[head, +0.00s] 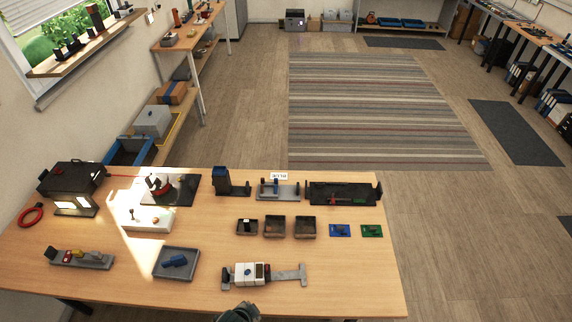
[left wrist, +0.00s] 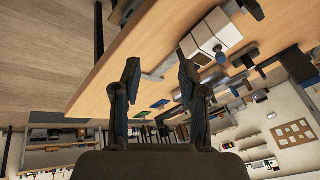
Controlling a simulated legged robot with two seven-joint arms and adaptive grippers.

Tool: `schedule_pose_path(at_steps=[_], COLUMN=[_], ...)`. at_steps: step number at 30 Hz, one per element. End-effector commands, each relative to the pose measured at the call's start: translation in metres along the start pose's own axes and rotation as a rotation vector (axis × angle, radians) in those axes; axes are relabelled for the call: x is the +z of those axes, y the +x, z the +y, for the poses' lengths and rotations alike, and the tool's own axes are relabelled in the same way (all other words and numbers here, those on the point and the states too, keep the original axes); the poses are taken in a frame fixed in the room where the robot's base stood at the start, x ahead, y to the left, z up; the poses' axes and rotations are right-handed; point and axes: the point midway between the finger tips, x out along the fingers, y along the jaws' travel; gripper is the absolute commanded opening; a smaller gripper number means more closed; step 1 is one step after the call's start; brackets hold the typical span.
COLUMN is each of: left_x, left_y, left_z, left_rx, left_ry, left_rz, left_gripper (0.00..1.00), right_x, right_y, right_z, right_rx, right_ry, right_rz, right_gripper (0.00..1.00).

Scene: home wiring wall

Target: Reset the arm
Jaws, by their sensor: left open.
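My left gripper (left wrist: 160,82) shows in the left wrist view with its two dark fingers spread apart and nothing between them. In the head view, a dark part of my arm (head: 238,312) shows at the bottom edge, over the front of the wooden table (head: 330,284). Just beyond it lies a white block device on a grey bar (head: 247,272), apart from it. The white device (left wrist: 212,37) also shows in the left wrist view, up and to the right of the fingers. My right gripper is in neither view.
Small trays (head: 275,227), blue and green boards (head: 341,230), a grey tray with a blue part (head: 176,277) and a black box (head: 70,180) stand on the table. Its front right area is clear. A striped rug (head: 380,110) lies on the floor beyond.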

Motion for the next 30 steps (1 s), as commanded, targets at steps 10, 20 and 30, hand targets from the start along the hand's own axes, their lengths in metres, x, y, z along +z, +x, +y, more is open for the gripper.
schedule_pose_path(at_steps=[10,20,30], left_x=[0.121,0.155,0.252], left_y=[-0.008,0.106,0.265], left_z=[-0.013,0.008,0.091], left_rx=[-0.006,0.012,0.053], left_ry=[-0.687,-0.711,-0.695], left_rz=[-0.138,-0.186,-0.26], left_gripper=[0.42,0.42,0.42], right_x=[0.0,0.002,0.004], right_y=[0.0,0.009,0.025], right_z=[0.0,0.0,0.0], right_rx=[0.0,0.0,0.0], right_ry=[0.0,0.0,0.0], right_rz=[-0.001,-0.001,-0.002], right_gripper=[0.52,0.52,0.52])
